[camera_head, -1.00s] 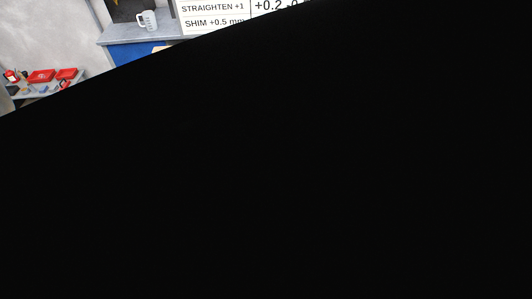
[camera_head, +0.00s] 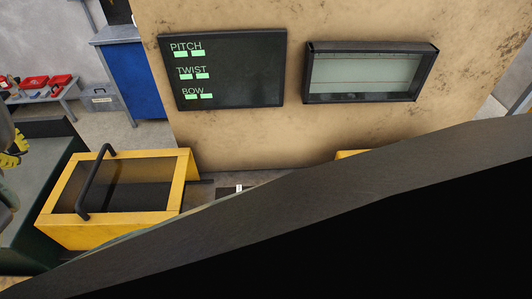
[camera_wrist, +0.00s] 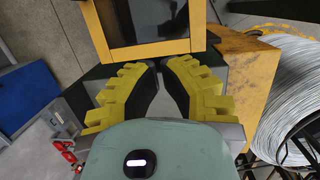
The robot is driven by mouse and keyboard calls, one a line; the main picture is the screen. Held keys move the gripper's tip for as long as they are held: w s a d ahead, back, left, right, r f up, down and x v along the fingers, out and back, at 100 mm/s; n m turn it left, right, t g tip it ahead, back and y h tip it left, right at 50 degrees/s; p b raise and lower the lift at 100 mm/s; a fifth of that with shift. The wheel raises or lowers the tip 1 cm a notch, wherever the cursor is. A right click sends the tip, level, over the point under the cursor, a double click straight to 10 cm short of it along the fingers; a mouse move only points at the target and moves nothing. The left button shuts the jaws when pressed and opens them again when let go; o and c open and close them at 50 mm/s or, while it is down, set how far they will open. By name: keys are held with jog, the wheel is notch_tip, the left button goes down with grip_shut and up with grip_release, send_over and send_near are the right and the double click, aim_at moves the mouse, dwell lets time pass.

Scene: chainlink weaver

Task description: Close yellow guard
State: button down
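The yellow guard (camera_head: 185,175) is a box-like yellow frame with a dark see-through panel and a black bar handle (camera_head: 95,180), at the lower left in the head view. Its lid looks raised at a slant. In the wrist view a yellow frame with a dark panel (camera_wrist: 150,52), probably the guard, lies beyond the fingertips. My gripper (camera_wrist: 160,68) has yellow ribbed fingers with dark pads, a narrow gap between them and nothing seen held. In the head view its yellow fingers (camera_head: 12,152) show at the left edge, apart from the guard.
A dark sloping shape covers the lower right of the head view. A panel reading PITCH, TWIST, BOW (camera_head: 225,75) and a framed window (camera_head: 370,75) are on the tan cabinet. A wire coil (camera_wrist: 290,85) stands at right in the wrist view.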

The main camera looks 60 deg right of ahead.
jog(key=s, duration=0.2)
jog(key=g+p, duration=0.1)
jog(key=p, duration=0.2)
send_over(69, 202)
notch_tip(69, 202, down, 9)
jog(key=shift+w+r, duration=0.1)
jog(key=shift+w, duration=0.05)
jog(key=shift+s+f+p, duration=0.25)
jog(key=shift+p, duration=0.1)
jog(key=s+p, duration=0.1)
jog(key=d+p, duration=0.1)
jog(key=p, duration=0.1)
jog(key=shift+s+d+f, duration=0.15)
jog(key=shift+s+d, duration=0.1)
jog(key=shift+s, duration=0.15)
jog(key=shift+s+d+f+p, duration=0.3)
jog(key=shift+s+d+p, duration=0.1)
jog(key=shift+p, duration=0.1)
jog(key=shift+a, duration=0.1)
